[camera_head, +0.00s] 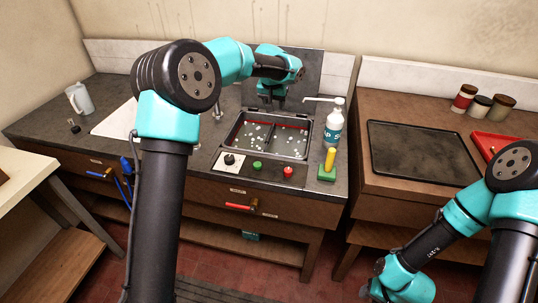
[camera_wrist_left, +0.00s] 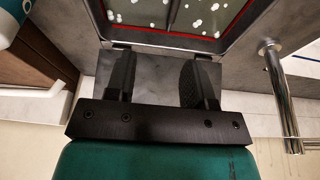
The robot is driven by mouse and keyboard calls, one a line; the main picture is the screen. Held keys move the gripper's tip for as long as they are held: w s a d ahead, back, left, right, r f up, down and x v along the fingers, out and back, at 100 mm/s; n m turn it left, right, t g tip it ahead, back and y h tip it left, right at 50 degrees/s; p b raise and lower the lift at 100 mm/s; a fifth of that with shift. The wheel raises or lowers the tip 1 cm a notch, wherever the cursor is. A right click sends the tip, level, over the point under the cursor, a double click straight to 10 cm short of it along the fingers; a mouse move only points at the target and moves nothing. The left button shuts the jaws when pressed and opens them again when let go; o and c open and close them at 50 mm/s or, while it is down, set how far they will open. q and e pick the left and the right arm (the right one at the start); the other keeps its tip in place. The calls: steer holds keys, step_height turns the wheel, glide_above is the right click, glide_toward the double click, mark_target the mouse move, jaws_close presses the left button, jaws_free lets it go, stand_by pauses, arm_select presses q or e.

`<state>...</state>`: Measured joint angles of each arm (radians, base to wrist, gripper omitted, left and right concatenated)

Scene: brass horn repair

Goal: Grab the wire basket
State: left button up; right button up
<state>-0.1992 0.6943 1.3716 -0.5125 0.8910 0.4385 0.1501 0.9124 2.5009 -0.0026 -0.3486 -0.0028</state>
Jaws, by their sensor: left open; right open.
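A dark rectangular tank (camera_head: 231,133) with a red line inside its rim stands open in the counter, with white specks inside. It also shows at the top of the left wrist view (camera_wrist_left: 125,36), split by a narrow bar. I cannot make out a separate wire basket; any mesh in the tank is too dark and small to tell. My left gripper (camera_head: 268,101) is open and empty above the tank's back edge, in front of the raised dark lid (camera_head: 308,70). Its two fingers are apart in the left wrist view (camera_wrist_left: 158,75). My right gripper is out of view; its wrist is at the bottom edge.
A black tray (camera_head: 420,152) lies on the right-hand bench.

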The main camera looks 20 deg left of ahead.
mark_target(270, 133)
arm_select(q)
steer(key=shift+n, duration=0.3)
steer(key=a+f, duration=0.1)
steer(key=f, duration=0.1)
steer(key=a+f, duration=0.1)
steer(key=shift+w+a+f, duration=0.25)
steer(key=shift+a+f, duration=0.1)
steer(key=shift+f, duration=0.1)
steer(key=x, duration=1.2)
steer(key=shift+s+f, duration=0.1)
steer(key=shift+s, duration=0.15)
steer(key=shift+x, duration=2.55)
steer(key=shift+a, duration=0.1)
steer(key=shift+c, duration=0.4)
jaws_close()
